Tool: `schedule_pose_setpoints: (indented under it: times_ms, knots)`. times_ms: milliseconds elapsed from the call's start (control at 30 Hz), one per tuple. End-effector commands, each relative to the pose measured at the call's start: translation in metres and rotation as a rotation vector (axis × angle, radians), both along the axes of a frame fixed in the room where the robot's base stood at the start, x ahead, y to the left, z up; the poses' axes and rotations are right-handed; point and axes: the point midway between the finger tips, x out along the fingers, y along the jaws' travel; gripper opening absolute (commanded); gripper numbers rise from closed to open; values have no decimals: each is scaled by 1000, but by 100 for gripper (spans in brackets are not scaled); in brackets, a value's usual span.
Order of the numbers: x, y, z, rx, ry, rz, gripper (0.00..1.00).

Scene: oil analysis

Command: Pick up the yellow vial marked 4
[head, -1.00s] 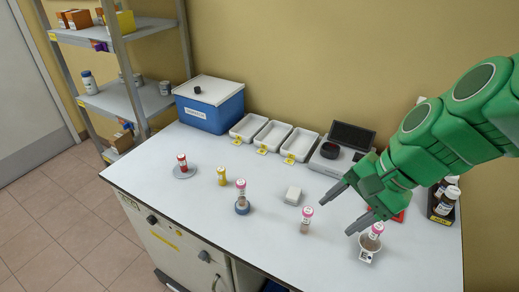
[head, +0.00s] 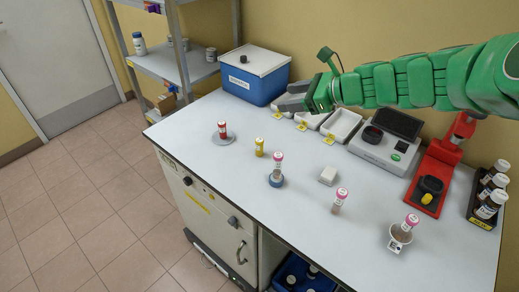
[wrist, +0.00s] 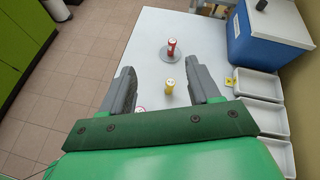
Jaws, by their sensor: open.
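The yellow vial (head: 259,147) stands upright on the white bench between a red-capped vial and a pink-capped vial; its number is too small to read. It also shows in the wrist view (wrist: 170,87), between the fingers in the picture and below them. My gripper (head: 288,94) is in the air near the white trays, behind and above the yellow vial. In the wrist view my gripper (wrist: 163,80) has its two grey fingers apart with nothing held.
The red vial (head: 223,130) stands on a grey disc. Pink-capped vials (head: 277,165) stand along the front. White trays (head: 341,124) and a blue box (head: 255,75) are at the back. A white block (head: 328,175) and a red device (head: 440,165) are to the right.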

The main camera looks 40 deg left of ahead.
Motion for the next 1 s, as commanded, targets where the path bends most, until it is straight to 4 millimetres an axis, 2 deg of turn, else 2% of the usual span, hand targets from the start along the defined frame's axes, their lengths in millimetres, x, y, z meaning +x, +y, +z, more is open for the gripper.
schedule_pose_setpoints:
  times_ms: [100,467,867,1000]
  knots:
    - [8,18,-8,13,70,-43,62]
    - [30,53,-27,38,229,-156,62]
    - [29,51,-119,37,226,-152,62]
    - [28,51,-160,37,228,-151,62]
